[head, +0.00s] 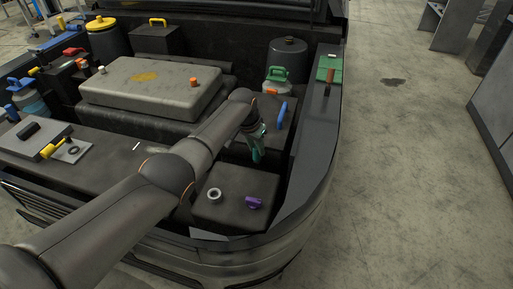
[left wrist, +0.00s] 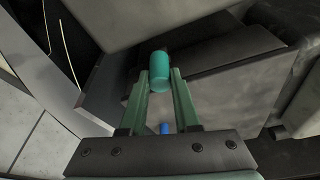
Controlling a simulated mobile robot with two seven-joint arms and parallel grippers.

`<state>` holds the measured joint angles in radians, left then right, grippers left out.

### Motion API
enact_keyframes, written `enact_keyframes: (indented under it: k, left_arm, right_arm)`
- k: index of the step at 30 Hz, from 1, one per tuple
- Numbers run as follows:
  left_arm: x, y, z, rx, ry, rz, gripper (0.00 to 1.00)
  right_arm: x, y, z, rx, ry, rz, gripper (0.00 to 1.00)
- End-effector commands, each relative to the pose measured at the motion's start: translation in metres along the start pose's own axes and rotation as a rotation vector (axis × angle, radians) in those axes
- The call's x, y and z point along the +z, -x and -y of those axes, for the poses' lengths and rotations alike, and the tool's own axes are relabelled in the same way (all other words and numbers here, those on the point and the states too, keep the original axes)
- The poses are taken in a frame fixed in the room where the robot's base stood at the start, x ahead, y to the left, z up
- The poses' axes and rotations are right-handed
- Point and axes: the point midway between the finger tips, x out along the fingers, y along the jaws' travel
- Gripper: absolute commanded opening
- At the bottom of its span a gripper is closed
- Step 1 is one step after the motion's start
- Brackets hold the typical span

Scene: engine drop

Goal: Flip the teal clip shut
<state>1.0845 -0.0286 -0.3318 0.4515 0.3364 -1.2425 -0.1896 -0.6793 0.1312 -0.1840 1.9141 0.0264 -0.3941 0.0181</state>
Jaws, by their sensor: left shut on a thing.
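My left gripper (head: 258,152) reaches down in the head view, over the front right part of the engine bay. In the left wrist view, its two green fingers (left wrist: 160,82) are shut on a teal rounded piece (left wrist: 160,68), which I take to be the teal clip. The piece sits between the fingertips and sticks out a little past them. In the head view, the clip cannot be told apart from the green fingers. The clip's base and how far it is turned are hidden. My right gripper is not in view.
A dark box with a grey ring (head: 214,194) and a purple knob (head: 254,203) stands in front of the gripper. A blue handle (head: 282,113) and a green-capped jar (head: 277,82) are close behind. The bay's curved rim (head: 322,150) borders the right; floor beyond is open.

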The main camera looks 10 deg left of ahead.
Motion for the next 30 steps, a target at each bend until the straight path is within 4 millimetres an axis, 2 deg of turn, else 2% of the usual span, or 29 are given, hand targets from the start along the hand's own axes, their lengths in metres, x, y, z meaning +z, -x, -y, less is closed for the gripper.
enact_keyframes:
  k: [7,8,15,24,30]
  left_arm:
    - [0.001,-0.001,-0.001,0.001,0.0,0.004,0.0]
    - [0.001,-0.001,-0.001,0.001,0.0,0.004,0.32]
    - [0.001,-0.001,0.0,0.0,0.0,0.002,0.59]
    - [0.0,0.001,0.0,0.0,0.0,0.0,0.61]
    - [-0.001,0.017,0.0,0.001,0.0,-0.001,0.61]
  right_arm:
    - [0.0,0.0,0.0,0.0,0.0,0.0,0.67]
    - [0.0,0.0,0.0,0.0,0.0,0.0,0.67]
    - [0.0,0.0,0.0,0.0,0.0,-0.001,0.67]
    - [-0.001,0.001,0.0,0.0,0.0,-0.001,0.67]
    - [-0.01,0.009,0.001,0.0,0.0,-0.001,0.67]
